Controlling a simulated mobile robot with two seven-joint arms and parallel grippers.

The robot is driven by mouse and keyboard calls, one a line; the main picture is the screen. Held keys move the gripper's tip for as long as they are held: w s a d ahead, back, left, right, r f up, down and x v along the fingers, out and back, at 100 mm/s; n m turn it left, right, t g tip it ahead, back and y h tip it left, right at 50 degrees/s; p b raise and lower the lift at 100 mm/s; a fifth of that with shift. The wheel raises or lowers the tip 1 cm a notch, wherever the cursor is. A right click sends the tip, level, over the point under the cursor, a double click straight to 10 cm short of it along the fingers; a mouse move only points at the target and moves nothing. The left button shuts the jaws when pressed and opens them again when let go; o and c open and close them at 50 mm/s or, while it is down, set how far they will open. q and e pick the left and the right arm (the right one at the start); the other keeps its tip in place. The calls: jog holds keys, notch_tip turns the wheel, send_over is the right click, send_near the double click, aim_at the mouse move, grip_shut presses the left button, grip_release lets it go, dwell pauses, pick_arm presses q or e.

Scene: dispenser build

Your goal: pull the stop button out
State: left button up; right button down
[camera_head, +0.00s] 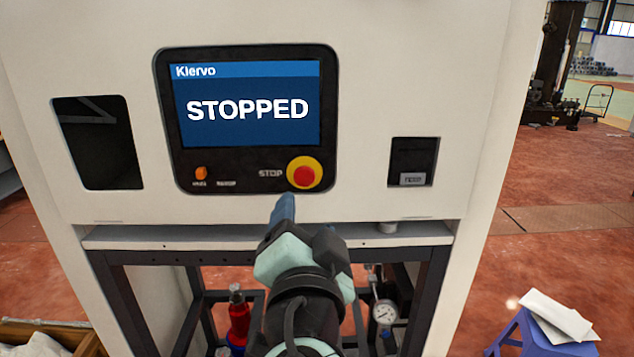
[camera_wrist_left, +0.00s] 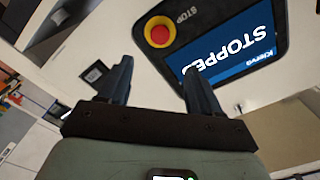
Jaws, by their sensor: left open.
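The stop button (camera_head: 304,173) is a red knob on a yellow round base at the lower right of the dark control panel (camera_head: 250,182). It also shows in the left wrist view (camera_wrist_left: 160,33), above and between the fingers. The screen (camera_head: 248,108) reads "STOPPED". My left gripper (camera_head: 285,205) is just below the stop button in the head view, apart from it. In the left wrist view its two fingers (camera_wrist_left: 158,85) are spread with nothing between them. My right gripper is not in view.
The white cabinet has a dark opening (camera_head: 98,143) at the left and a small recess (camera_head: 413,161) at the right. A ledge (camera_head: 200,238) runs below the panel. Under it stand a red bottle (camera_head: 238,318) and a pressure gauge (camera_head: 385,313). A blue stool (camera_head: 515,335) stands at the lower right.

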aim_at(304, 178)
pick_arm(q)
jog(key=w+p, duration=0.4)
jog(key=w, duration=0.8)
jog(key=shift+w+a, duration=0.1)
jog(key=shift+w, duration=0.55)
jog(key=shift+f, duration=0.1)
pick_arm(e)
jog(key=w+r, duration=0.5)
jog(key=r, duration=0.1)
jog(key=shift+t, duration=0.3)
pick_arm(q)
jog(key=shift+s, duration=0.1)
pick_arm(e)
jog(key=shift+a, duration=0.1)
